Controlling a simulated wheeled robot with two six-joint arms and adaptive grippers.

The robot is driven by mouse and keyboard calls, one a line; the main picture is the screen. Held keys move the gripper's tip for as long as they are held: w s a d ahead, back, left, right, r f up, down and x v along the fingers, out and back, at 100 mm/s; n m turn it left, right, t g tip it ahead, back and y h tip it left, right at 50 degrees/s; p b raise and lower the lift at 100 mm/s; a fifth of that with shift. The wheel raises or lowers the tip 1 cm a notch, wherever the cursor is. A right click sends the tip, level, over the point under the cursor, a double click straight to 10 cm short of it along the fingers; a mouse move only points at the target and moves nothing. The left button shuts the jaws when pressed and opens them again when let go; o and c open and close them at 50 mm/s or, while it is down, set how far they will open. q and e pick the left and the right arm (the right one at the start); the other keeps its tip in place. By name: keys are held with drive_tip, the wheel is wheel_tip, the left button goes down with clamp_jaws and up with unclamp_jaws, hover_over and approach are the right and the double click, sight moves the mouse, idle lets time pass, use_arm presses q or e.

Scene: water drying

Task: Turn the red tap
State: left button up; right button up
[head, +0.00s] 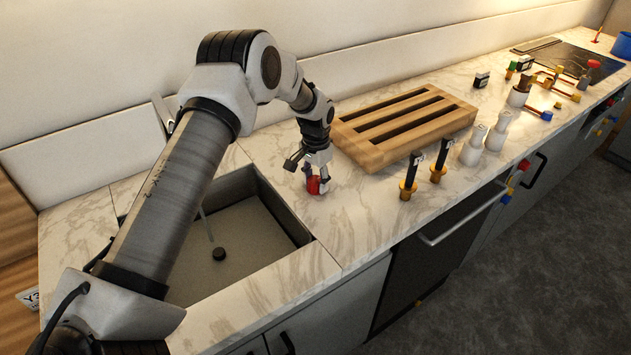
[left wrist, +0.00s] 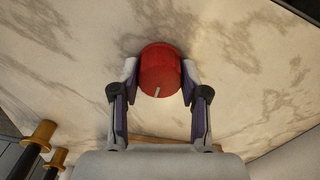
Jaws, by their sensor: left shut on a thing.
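The red tap (head: 314,186) is a small round red knob on the marble counter, just right of the sink. In the left wrist view the red tap (left wrist: 159,71) shows from above, with a short pale mark on its near side. My left gripper (head: 316,182) reaches down over it. In the left wrist view my left gripper (left wrist: 160,82) has one finger on each side of the knob, shut on it. The faucet (head: 162,112) behind the sink is mostly hidden by my left arm. My right gripper is not in view.
The sink (head: 290,228) lies left of the tap, with water falling near its dark drain. A wooden slatted rack (head: 368,152) stands close on the right. Two gold-based black-handled items (head: 408,188) and white bottles (head: 472,150) stand further right.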

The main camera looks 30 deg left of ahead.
sight(317, 179)
use_arm(q)
drive_tip(key=shift+s+f+m, duration=0.15)
drive_tip(key=shift+f+m, duration=0.1)
drive_tip(key=shift+m, duration=0.05)
drive_tip(key=o, duration=1.1)
drive_tip(key=shift+o, duration=0.2)
drive_tip(key=shift+w, duration=0.25)
wheel_tip(317, 179, up, 12)
